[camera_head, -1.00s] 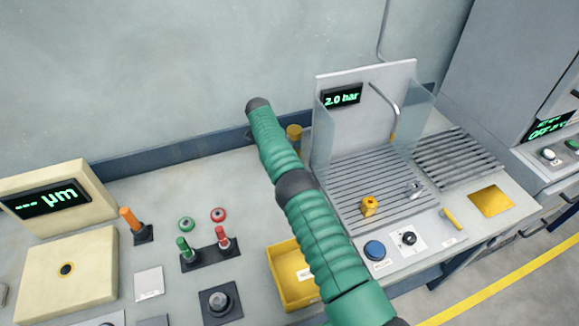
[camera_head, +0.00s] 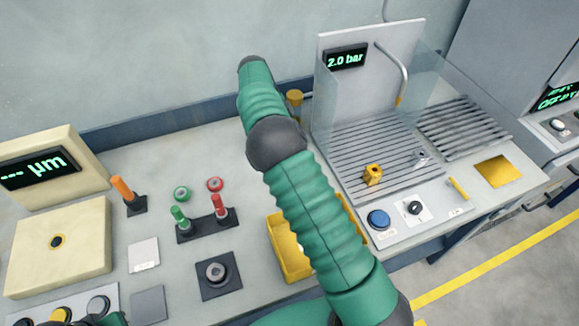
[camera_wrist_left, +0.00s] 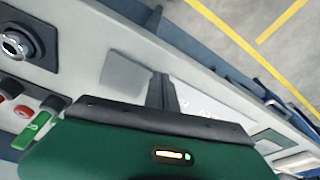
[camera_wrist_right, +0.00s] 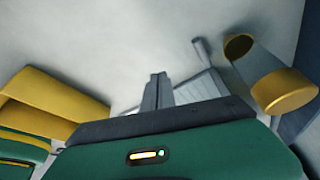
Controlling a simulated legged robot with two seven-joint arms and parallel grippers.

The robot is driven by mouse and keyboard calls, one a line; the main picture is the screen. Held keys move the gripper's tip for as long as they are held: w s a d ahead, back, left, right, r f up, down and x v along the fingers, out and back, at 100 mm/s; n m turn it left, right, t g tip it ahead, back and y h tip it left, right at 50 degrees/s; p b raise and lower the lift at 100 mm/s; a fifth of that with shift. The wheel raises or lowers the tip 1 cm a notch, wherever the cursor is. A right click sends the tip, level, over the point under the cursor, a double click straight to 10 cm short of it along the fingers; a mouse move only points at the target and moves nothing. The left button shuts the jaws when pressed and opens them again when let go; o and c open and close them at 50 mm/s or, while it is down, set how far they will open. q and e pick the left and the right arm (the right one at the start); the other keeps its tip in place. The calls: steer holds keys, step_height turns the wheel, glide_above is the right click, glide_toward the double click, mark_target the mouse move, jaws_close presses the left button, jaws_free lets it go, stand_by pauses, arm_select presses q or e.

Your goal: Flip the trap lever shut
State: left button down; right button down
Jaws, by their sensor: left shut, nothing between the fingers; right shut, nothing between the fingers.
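A small yellow lever (camera_head: 458,189) lies tilted beside a label on the front panel of the wash station in the head view; I cannot read its label, so I cannot confirm it is the trap lever. My right gripper (camera_wrist_right: 157,92) is shut and empty in its wrist view, above grey panels, between a yellow tray and a grey cylinder with yellow ends (camera_wrist_right: 285,90). In the head view my right arm hides it. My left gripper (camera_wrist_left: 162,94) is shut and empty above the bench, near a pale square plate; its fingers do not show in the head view.
A yellow bin (camera_head: 288,250) is partly behind my right arm. The grated station has a blue button (camera_head: 379,219), a black knob (camera_head: 414,208) and clear side screens. Red and green levers (camera_head: 205,225), an orange lever (camera_head: 123,189) and a gauge box stand left.

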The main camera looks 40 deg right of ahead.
steer(key=s+a+r+b, duration=0.1)
steer(key=s+a, duration=0.5)
steer(key=s, duration=0.2)
steer(key=shift+s, duration=0.25)
